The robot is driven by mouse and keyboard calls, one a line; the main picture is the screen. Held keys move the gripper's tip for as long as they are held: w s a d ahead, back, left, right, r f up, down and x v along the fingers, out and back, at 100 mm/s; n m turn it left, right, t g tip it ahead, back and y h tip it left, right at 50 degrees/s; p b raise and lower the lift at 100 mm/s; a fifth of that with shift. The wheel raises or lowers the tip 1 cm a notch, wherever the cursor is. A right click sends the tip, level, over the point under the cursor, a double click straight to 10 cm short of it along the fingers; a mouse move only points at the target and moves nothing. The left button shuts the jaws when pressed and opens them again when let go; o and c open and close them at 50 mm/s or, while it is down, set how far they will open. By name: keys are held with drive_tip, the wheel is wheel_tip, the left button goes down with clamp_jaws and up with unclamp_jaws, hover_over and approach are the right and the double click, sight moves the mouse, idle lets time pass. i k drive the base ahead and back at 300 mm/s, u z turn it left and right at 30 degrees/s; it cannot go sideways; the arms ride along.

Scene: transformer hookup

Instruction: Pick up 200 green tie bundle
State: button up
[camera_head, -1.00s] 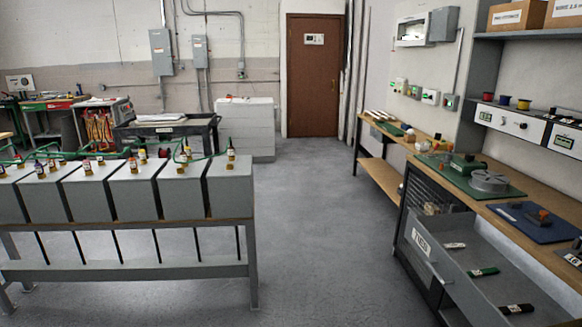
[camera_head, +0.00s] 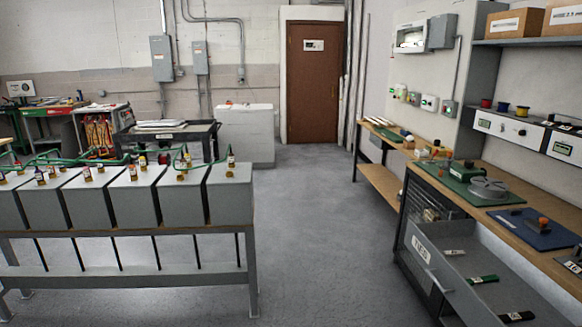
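An open grey drawer (camera_head: 424,262) labelled "TIES" stands out from the workbench at the lower right. Three bundles lie apart on its floor. The white bundle (camera_head: 454,252) is farthest back. The green bundle (camera_head: 483,279) lies in the middle, with a small pale tag at its left end. The black bundle (camera_head: 516,316) is nearest, at the bottom edge of the view. Any number on the tags is too small to read. My gripper is not in view.
The workbench (camera_head: 460,171) above the drawer carries a green mat with a grey round fixture and a blue mat (camera_head: 537,228). A row of grey transformer boxes (camera_head: 130,195) stands on a frame at left. The floor (camera_head: 315,235) between them is clear.

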sight(492, 278)
drive_tip(key=u, duration=0.6)
drive_tip(key=k, duration=0.15)
drive_tip(key=z, duration=2.75)
drive_tip(key=i, duration=0.6)
drive_tip(key=z, duration=0.1)
